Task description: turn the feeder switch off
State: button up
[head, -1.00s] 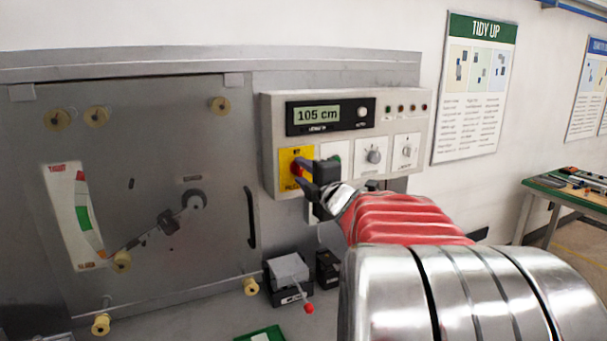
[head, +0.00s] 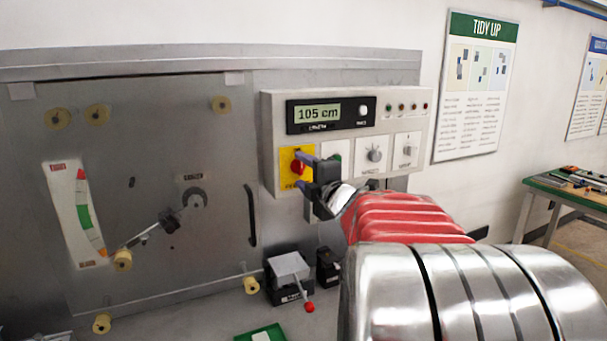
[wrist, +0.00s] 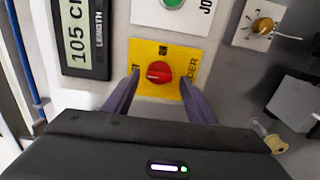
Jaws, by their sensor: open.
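The feeder switch is a red knob (wrist: 159,72) on a yellow plate (wrist: 146,51) whose label is partly hidden. In the head view the red knob (head: 297,167) shows at the lower left of the grey control box (head: 268,130). My gripper (wrist: 158,80) is open, one finger on each side of the knob, with its tips close to the plate. A gap shows between each finger and the knob in the wrist view. In the head view my gripper (head: 302,167) reaches in from the right. I cannot tell which mark the knob points to.
The control box carries a length display (head: 318,115) reading 105 cm. A green button (wrist: 173,2) is beside the yellow plate. A rotary dial (head: 374,155) is farther right. A small device with a red-ended lever (head: 309,307) sits below on the bench.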

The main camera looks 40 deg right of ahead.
jog(key=v, duration=1.3)
jog(key=shift+s+a, duration=0.15)
jog(key=shift+s, duration=0.15)
jog(key=w+a+f+m+g, duration=0.3)
jog(key=w+a+m, duration=0.5)
jog(key=a, duration=0.1)
jog(key=s+a+f+m+g+y, duration=0.2)
jog(key=s+a+f, duration=0.6)
jog(key=a, duration=0.4)
jog(key=s+a+f+m+g+y, duration=0.3)
jog(key=s+a+f+g, duration=0.3)
jog(key=s+a+f, duration=0.3)
jog(key=s+a+m, duration=0.1)
jog(key=s+a, duration=0.1)
jog(key=shift+a+m+g, duration=0.4)
